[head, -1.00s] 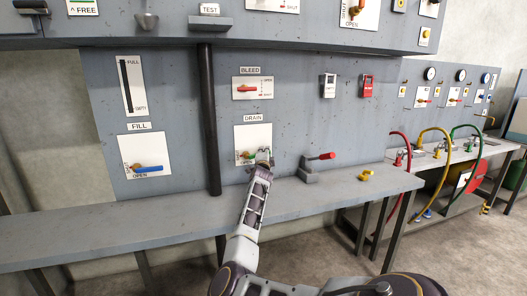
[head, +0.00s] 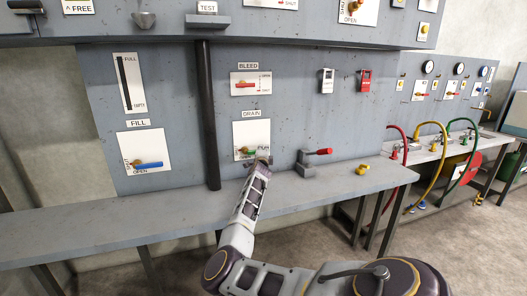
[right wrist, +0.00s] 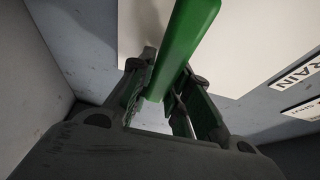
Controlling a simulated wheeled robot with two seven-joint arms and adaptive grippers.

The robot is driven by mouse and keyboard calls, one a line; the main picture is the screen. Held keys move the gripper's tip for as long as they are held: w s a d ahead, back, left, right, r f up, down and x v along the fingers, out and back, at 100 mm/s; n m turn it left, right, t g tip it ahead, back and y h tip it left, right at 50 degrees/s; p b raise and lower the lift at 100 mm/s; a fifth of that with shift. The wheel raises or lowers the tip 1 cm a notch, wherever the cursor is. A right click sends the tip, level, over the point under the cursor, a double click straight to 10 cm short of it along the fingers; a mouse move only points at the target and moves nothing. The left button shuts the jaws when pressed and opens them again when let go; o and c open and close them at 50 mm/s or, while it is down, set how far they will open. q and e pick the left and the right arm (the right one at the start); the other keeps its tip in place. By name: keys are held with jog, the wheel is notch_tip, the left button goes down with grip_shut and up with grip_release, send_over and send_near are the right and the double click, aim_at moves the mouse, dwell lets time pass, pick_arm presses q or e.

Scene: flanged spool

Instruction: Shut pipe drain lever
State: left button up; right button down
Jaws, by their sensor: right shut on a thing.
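The drain lever (head: 249,153) is a green handle on a white plate (head: 246,131) under the DRAIN label (head: 251,113). In the head view it lies roughly level, pointing right, its right end partly hidden by my gripper. My right gripper (head: 262,160) is at the lever's right end, just above the bench. In the right wrist view the green lever (right wrist: 186,35) runs between the fingers of my right gripper (right wrist: 163,76), which is shut on it. My left gripper is not in view.
The grey bench (head: 110,222) runs below the panel. A red-handled valve (head: 312,160) stands on it to the right, with a small yellow fitting (head: 361,169) beyond. A dark vertical pipe (head: 207,115) is left of the plate. The blue FILL lever (head: 149,165) is further left.

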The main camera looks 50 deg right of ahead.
jog(key=shift+f, duration=0.2)
jog(key=c, duration=1.3)
grip_release()
jog(key=shift+a+r, duration=0.1)
jog(key=shift+v, duration=3.65)
jog(key=shift+s, duration=0.1)
